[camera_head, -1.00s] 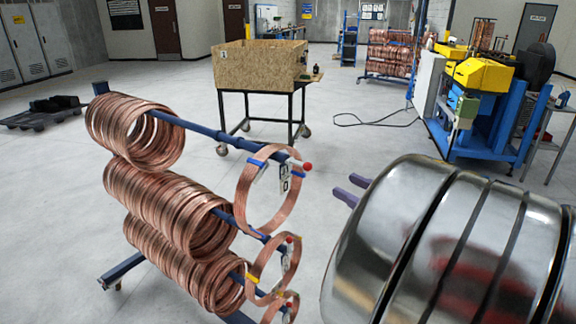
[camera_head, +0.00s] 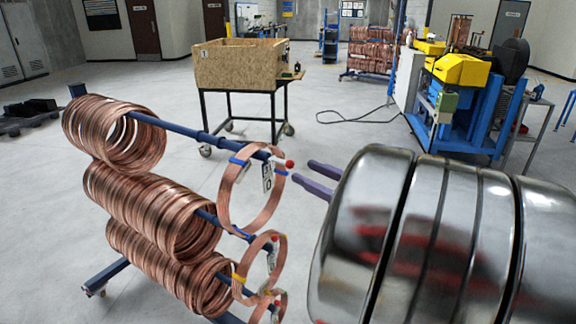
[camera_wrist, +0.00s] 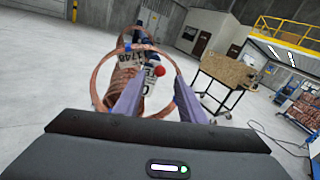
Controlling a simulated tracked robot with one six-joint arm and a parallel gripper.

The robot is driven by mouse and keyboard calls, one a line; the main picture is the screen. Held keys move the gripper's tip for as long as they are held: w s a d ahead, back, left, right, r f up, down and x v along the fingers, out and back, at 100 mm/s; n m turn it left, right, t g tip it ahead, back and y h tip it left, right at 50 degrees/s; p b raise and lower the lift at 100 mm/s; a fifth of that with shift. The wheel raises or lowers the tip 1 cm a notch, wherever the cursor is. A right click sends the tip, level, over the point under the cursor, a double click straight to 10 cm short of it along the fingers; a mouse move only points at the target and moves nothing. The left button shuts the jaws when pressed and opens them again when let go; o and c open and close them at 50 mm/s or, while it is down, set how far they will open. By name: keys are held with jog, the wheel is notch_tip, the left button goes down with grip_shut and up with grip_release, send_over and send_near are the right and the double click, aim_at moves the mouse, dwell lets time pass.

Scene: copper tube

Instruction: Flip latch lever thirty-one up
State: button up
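A blue rack holds copper coils, and the top bar ends in a red knob (camera_head: 289,164) beside a white tag (camera_head: 268,177). I cannot read a number thirty-one on it, so which lever it marks is unclear. Another red knob (camera_head: 274,239) shows on a lower bar. My gripper (camera_head: 302,171) has two purple fingers, apart and empty, just right of the top bar's end. In the wrist view, the red knob (camera_wrist: 160,71) appears between the fingertips of my gripper (camera_wrist: 158,78), seemingly beyond them. Whether they touch it cannot be told.
A single copper coil (camera_head: 223,195) hangs around the top bar's end, close to the fingers. A wooden crate on a wheeled stand (camera_head: 237,67) is behind. A blue and yellow machine (camera_head: 462,70) stands at right. Open floor lies between.

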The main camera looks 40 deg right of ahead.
aim_at(293, 166)
jog(key=shift+w+a, duration=0.15)
jog(key=shift+w, duration=1.6)
jog(key=shift+w+a, duration=0.1)
jog(key=shift+w, duration=1.6)
jog(key=shift+c, duration=0.2)
grip_shut()
jog(key=shift+a, duration=0.15)
